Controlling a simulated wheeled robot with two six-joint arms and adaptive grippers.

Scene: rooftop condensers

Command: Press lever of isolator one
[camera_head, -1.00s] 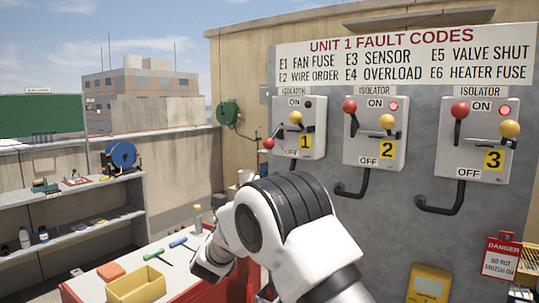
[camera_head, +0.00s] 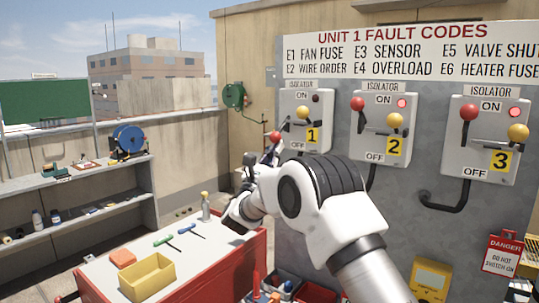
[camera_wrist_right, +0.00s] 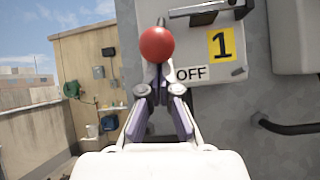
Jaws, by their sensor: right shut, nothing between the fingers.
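Isolator one (camera_head: 318,136) is the grey box at the left of the row, with a yellow "1" label and a dark lamp. Its lever ends in a red ball (camera_head: 275,137), which hangs low on the box's left side, toward OFF. My right gripper (camera_head: 268,157) is shut and empty, with its tips just under the red ball. In the wrist view the ball (camera_wrist_right: 157,44) sits right above the tips of the gripper (camera_wrist_right: 157,80). I cannot tell whether they touch. My left gripper is out of view.
Isolators two (camera_head: 374,148) and three (camera_head: 470,165) stand to the right, with red balls up at ON and lit red lamps. A yellow bin (camera_head: 147,279) and tools lie on the red-sided workbench (camera_head: 235,262) below. A danger sign (camera_head: 502,254) hangs at lower right.

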